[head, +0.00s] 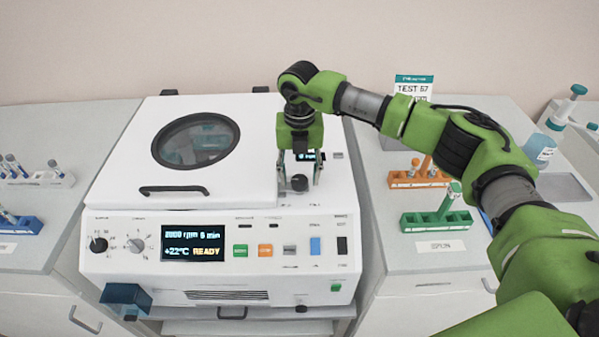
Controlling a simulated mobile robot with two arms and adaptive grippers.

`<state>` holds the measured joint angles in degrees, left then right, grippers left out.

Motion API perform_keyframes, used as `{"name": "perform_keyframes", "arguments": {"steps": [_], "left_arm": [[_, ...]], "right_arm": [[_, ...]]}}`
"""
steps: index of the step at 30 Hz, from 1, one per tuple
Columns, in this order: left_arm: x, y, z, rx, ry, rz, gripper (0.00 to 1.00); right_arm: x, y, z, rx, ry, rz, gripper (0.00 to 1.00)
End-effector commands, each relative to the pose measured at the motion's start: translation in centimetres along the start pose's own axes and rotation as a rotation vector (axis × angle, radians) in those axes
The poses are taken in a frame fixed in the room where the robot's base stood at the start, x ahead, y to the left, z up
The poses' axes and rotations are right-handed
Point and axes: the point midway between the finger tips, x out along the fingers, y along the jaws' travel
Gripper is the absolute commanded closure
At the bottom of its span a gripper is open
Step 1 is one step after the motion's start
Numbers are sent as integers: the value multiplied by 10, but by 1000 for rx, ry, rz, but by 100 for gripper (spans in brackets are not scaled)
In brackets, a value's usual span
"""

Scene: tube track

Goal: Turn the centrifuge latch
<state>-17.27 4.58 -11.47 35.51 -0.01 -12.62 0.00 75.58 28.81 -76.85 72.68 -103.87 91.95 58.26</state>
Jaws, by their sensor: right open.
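The white centrifuge (120,228) stands in the middle with its lid (108,165) down; the lid has a round dark window and a black handle. The latch, a dark knob (299,183), sits on the top deck to the right of the lid. My right gripper (300,178) points down over the latch, with its fingers open on either side of the knob. I cannot tell whether the fingers touch it. The small display (309,156) behind the latch is partly hidden by the gripper. My left gripper is not in view.
The front panel screen (191,243) reads 2000 rpm 5 min, +22°C READY. On the right bench are a green tube rack (436,221), an orange rack (418,179) and a TEST 57 box (412,90).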

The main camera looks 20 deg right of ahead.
Motion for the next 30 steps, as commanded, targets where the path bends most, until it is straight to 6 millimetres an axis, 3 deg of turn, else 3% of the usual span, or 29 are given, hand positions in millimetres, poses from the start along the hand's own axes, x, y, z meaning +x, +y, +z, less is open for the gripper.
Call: {"name": "perform_keyframes", "arguments": {"steps": [6, 10, 11, 22, 30], "left_arm": [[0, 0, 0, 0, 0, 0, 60], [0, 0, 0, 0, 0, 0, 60], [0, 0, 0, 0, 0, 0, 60], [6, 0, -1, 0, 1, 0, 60], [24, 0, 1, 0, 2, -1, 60]], "right_arm": [[0, 0, 0, -1, 0, 0, 56], [0, 0, 0, -1, 0, 0, 90], [0, 0, 0, -1, 0, 0, 92], [1, 0, 0, -40, 0, 1, 92], [3, 1, 0, -202, -2, 1, 92]]}}
